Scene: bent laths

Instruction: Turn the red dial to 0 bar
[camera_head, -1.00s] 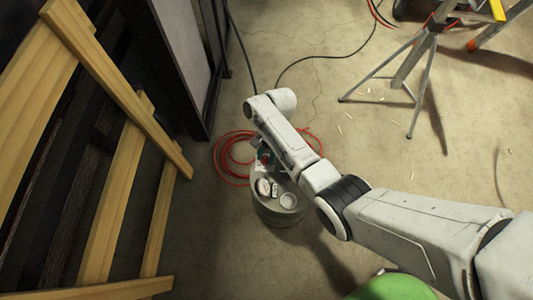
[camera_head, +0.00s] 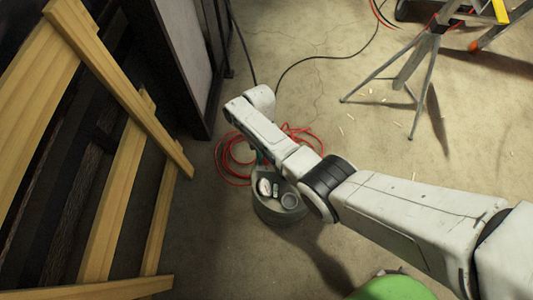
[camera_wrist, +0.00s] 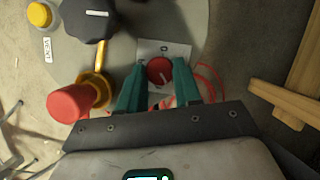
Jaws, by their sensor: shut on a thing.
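The red dial (camera_wrist: 160,71) sits on a pale plate (camera_wrist: 150,46) in the wrist view. A white line crosses its face, slanting toward the lower right. A dark mark like a 0 is on the plate just above the dial. My gripper (camera_wrist: 160,76) has its teal fingers on the left and right sides of the dial, shut on it. The fingers hide the plate's sides.
Beside the dial are a black knob (camera_wrist: 88,20), a yellow button (camera_wrist: 40,14) and a red knob (camera_wrist: 75,104) with a yellow collar. A red hose (camera_head: 228,168) lies coiled around the unit. Wooden laths (camera_head: 120,190) stand at left, a tripod (camera_head: 413,75) at upper right.

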